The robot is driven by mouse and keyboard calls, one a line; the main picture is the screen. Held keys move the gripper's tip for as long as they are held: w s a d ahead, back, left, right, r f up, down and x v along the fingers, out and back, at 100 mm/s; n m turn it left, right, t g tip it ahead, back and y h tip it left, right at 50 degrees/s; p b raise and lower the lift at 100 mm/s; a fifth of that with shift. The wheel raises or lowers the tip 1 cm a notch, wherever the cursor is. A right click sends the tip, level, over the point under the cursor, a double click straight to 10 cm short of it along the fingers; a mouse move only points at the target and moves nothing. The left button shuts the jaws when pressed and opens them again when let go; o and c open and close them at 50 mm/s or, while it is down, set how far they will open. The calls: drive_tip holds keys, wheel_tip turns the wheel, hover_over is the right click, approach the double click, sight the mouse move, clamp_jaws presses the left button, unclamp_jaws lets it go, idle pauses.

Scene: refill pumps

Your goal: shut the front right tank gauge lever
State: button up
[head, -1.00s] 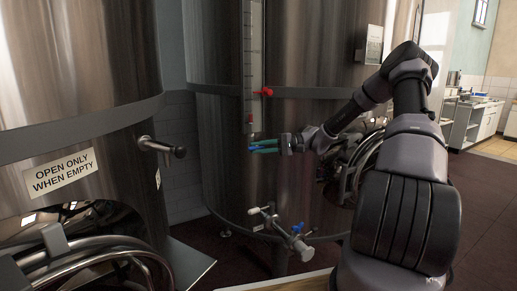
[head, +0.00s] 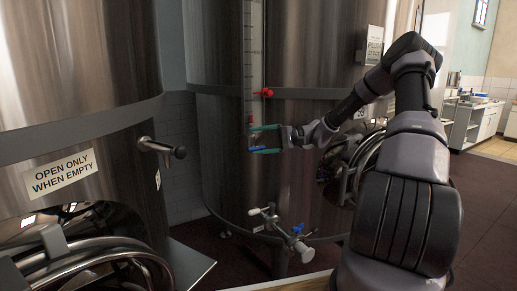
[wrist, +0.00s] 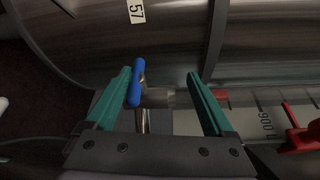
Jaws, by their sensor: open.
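The tank gauge is a clear vertical sight strip (head: 254,60) on the large steel tank (head: 222,150) in the middle of the head view. At its lower end is a small valve with a blue lever handle, which shows clearly in the wrist view (wrist: 137,84) on a metal valve body (wrist: 157,98). My gripper (head: 252,140) is open at this valve, its teal fingers one above the other. In the wrist view my gripper (wrist: 160,75) has the blue handle between its fingers, close to the left finger. Whether they touch is unclear.
A red lever (head: 264,92) sits higher on the gauge. Below, an outlet valve with another blue handle (head: 297,229) sticks out of the tank. A second tank (head: 70,90) with a protruding handle (head: 162,148) stands at the left.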

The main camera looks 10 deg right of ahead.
drive_tip(key=shift+o, duration=0.7)
drive_tip(key=r, duration=0.6)
drive_tip(key=shift+w+a+r, duration=0.2)
drive_tip(key=shift+w+r, duration=0.15)
drive_tip(key=shift+w, duration=0.05)
drive_tip(key=shift+d+r, duration=0.1)
drive_tip(key=shift+r, duration=0.25)
drive_tip(key=shift+n+h, duration=0.3)
drive_tip(key=shift+h, duration=0.6)
drive_tip(key=f, duration=0.3)
drive_tip(key=s+d+f, duration=0.1)
drive_tip(key=f, duration=0.1)
drive_tip(key=shift+f, duration=0.25)
drive_tip(key=shift+s+v, duration=0.2)
drive_tip(key=shift+v, duration=0.95)
drive_tip(key=shift+c, duration=0.7)
drive_tip(key=v, duration=1)
drive_tip(key=shift+s+f, duration=0.15)
drive_tip(key=shift+s, duration=0.05)
drive_tip(key=shift+a, duration=0.1)
